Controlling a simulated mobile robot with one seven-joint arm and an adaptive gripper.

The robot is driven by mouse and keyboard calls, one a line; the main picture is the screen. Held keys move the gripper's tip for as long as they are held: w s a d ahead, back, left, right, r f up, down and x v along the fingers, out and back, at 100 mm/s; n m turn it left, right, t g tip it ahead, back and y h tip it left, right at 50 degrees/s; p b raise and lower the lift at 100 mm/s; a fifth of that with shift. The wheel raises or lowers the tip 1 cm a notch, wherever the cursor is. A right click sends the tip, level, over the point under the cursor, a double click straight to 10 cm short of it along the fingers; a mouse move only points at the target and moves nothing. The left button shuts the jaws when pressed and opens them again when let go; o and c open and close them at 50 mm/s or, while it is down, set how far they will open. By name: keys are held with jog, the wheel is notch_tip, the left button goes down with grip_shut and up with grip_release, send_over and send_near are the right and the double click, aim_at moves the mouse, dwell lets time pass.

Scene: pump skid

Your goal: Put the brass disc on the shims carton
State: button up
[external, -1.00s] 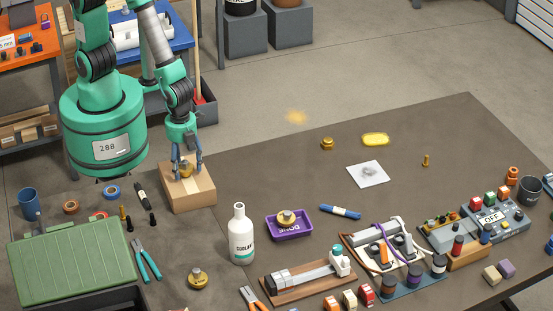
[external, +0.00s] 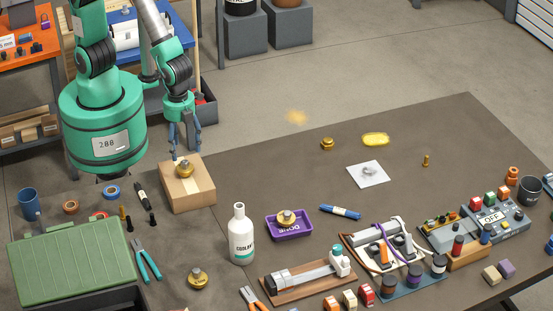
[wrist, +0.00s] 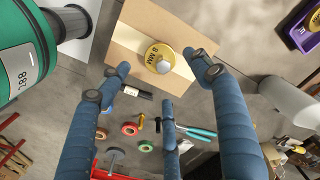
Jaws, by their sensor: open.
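A brass disc (external: 185,169) with a pale knob lies on top of a tan cardboard carton (external: 195,190) at the table's back left edge. I cannot read whether the carton is marked shims. The wrist view shows the disc (wrist: 155,56) with dark lettering on its face, on the carton (wrist: 185,35). My gripper (external: 186,151) is open and empty, just above and behind the disc. In the wrist view my blue fingers (wrist: 163,80) are spread apart, clear of the disc.
Similar brass discs sit in a purple tray (external: 274,233), at the front of the table (external: 198,280) and farther back (external: 327,144). A white bottle (external: 240,240), a green case (external: 70,258) and pliers (external: 146,262) stand nearby. The table's middle back is mostly clear.

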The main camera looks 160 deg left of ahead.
aim_at(183, 161)
jog(key=shift+r+p, duration=0.3)
jog(key=shift+r, duration=1.95)
jog(key=s+d+r+n+t, duration=0.1)
jog(key=d+r, duration=0.5)
jog(key=r, duration=0.2)
jog(key=s+d+r+n+t, duration=0.1)
jog(key=s+d+r+t, duration=0.1)
jog(key=d+r, duration=0.5)
jog(key=s+d+r+n+t, duration=0.1)
jog(key=s+d+r, duration=0.2)
jog(key=s+r, duration=0.2)
jog(key=s+d+r+n+t, duration=0.1)
jog(key=s+d+r, duration=0.3)
jog(key=r, duration=0.3)
jog(key=shift+s+d+t, duration=0.25)
jog(key=shift+s+t, duration=0.05)
jog(key=shift+s, duration=0.3)
